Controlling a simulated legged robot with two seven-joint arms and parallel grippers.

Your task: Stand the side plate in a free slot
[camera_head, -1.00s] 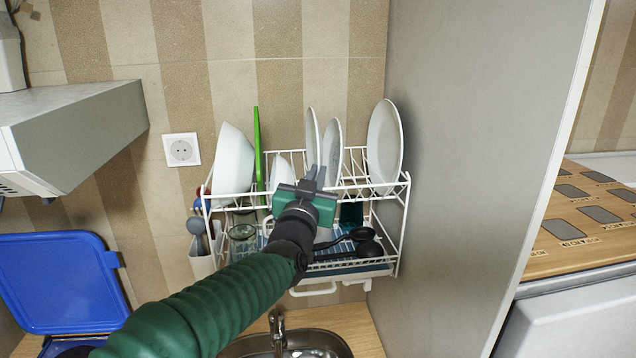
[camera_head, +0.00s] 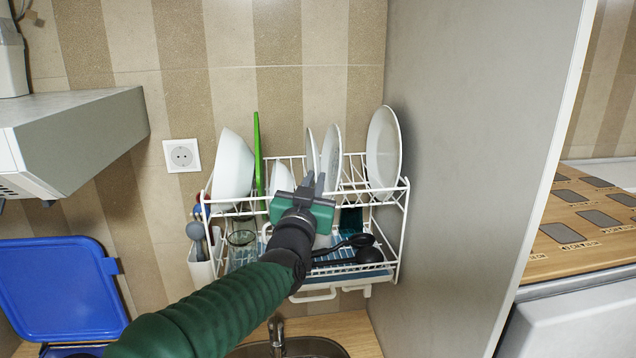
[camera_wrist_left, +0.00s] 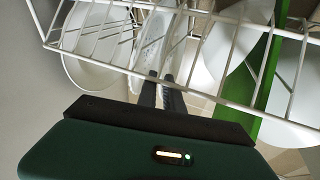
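The side plate (camera_head: 312,153) is a thin white plate standing on edge in the upper tier of the white dish rack (camera_head: 359,186), just left of another upright white plate (camera_head: 331,157). My left gripper (camera_head: 314,182) is in front of the rack, its fingers pointing at the side plate's near edge. The two dark fingers look slightly apart; in the left wrist view the fingertips (camera_wrist_left: 161,90) reach the rack wires with a narrow gap between them. The plate's lower part is hidden behind the gripper. My right gripper is out of view.
A larger white plate (camera_head: 383,150) stands at the rack's right end, with free slots left of it. A white bowl (camera_head: 232,168) and a green board (camera_head: 258,150) stand on the left. Black ladles (camera_head: 366,254) lie below. A grey panel (camera_head: 450,190) borders the right side.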

